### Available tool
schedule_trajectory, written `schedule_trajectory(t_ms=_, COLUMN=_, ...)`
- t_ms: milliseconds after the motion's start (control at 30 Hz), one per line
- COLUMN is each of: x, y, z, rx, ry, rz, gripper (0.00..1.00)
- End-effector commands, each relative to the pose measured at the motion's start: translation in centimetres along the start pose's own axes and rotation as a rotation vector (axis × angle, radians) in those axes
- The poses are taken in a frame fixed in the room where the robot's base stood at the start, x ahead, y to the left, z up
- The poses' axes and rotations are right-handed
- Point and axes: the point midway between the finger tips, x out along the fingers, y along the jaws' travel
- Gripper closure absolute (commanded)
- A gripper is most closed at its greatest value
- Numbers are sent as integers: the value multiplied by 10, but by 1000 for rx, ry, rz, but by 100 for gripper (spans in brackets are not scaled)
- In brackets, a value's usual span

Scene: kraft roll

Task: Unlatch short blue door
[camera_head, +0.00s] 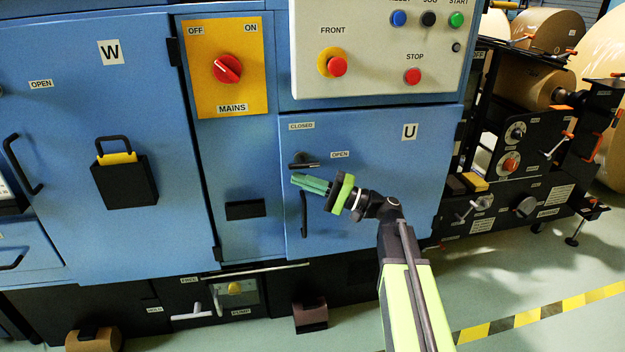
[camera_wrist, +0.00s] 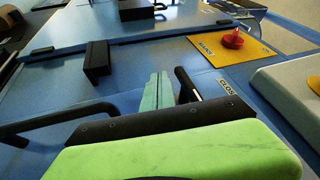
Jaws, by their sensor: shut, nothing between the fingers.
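The short blue door (camera_head: 372,190), marked U, is flush with the machine front in the head view. Its dark latch lever (camera_head: 305,165) lies about level, below the CLOSED label (camera_head: 301,126) and left of the OPEN label (camera_head: 340,155). A vertical black pull handle (camera_head: 303,222) is below it. My gripper (camera_head: 294,179) has its green fingers together, just below the lever in the head view. In the wrist view the fingertips (camera_wrist: 160,76) are beside the lever (camera_wrist: 187,85), with a small apparent gap; contact is not clear. The palm hides part of the door.
The panel with red STOP button (camera_head: 413,76) juts out above the door. The yellow MAINS plate (camera_head: 227,66) is up left. The larger W door (camera_head: 85,60) with a black box is left. Rollers and levers stand right. The floor (camera_head: 520,270) in front is clear.

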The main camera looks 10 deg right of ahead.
Motion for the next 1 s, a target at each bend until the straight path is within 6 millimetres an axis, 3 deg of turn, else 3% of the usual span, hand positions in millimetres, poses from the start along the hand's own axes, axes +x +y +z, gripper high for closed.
schedule_trajectory(t_ms=33, x=-4, y=16, z=1, rx=0, ry=0, rz=0, gripper=100)
schedule_trajectory(t_ms=167, x=-12, y=48, z=2, rx=0, ry=-1, rz=0, gripper=100)
schedule_trajectory(t_ms=400, x=-76, y=52, z=5, rx=0, ry=3, rz=0, gripper=100)
schedule_trajectory(t_ms=600, x=-101, y=54, z=7, rx=0, ry=0, rz=0, gripper=100)
schedule_trajectory(t_ms=833, x=-102, y=50, z=8, rx=1, ry=-5, rz=-1, gripper=100)
schedule_trajectory(t_ms=1000, x=-56, y=25, z=24, rx=19, ry=-67, rz=-6, gripper=100)
